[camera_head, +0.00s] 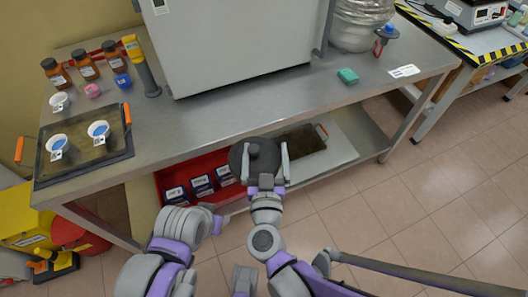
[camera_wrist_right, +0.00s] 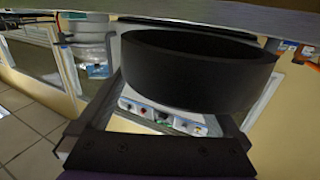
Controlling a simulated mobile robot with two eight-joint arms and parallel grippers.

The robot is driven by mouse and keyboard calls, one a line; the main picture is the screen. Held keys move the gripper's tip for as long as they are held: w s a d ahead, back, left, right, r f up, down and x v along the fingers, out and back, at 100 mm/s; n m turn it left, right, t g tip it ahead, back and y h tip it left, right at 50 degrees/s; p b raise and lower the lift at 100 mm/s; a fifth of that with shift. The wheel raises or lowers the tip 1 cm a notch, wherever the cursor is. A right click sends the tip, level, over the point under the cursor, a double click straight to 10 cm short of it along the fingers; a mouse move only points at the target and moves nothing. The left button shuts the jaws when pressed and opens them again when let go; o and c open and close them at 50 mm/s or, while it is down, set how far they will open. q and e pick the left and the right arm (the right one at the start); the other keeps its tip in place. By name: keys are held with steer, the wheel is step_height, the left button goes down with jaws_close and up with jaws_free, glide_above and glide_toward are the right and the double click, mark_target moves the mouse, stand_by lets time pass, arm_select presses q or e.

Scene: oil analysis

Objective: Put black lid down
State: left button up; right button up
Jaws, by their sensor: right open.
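The black lid (camera_head: 255,157) is a round, dark disc with a deep rim, in front of the workbench's near edge in the head view. My right gripper (camera_head: 262,160) is open, with the lid between its two spread fingers. In the right wrist view the lid (camera_wrist_right: 195,75) fills the middle, between the fingers of the right gripper (camera_wrist_right: 183,85). Whether both fingers touch its rim is hard to tell. Part of my left arm shows at the lower left of the head view, but I cannot make out its gripper.
The steel workbench (camera_head: 215,125) has clear room along its front middle. A tray (camera_head: 85,168) with two white dishes lies at its left, with brown bottles (camera_head: 86,66) behind. A large grey box (camera_head: 235,45) stands at the back. Below are a red bin (camera_head: 170,178) and a shelf (camera_head: 340,150).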

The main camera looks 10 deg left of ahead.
jaws_close()
stand_by(0.4)
stand_by(0.4)
steer(key=w+d+f+m+h, duration=0.25)
steer(key=w+d, duration=0.25)
steer(key=d, duration=0.4)
steer(key=w+d+f+m+h, duration=0.1)
steer(key=w+d+h, duration=0.35)
steer(key=d, duration=0.35)
steer(key=w+d+f+m+h, duration=0.2)
steer(key=w+d, duration=0.4)
steer(key=d, duration=0.3)
arm_select(q)
step_height(320, 180, up, 16)
steer(key=w+p, duration=0.2)
steer(key=p, duration=1.2)
steer(key=shift+f+t, duration=0.2)
steer(key=shift+t, duration=0.1)
arm_select(e)
step_height(320, 180, up, 14)
steer(key=shift+s+a, duration=0.15)
steer(key=shift+a, duration=0.25)
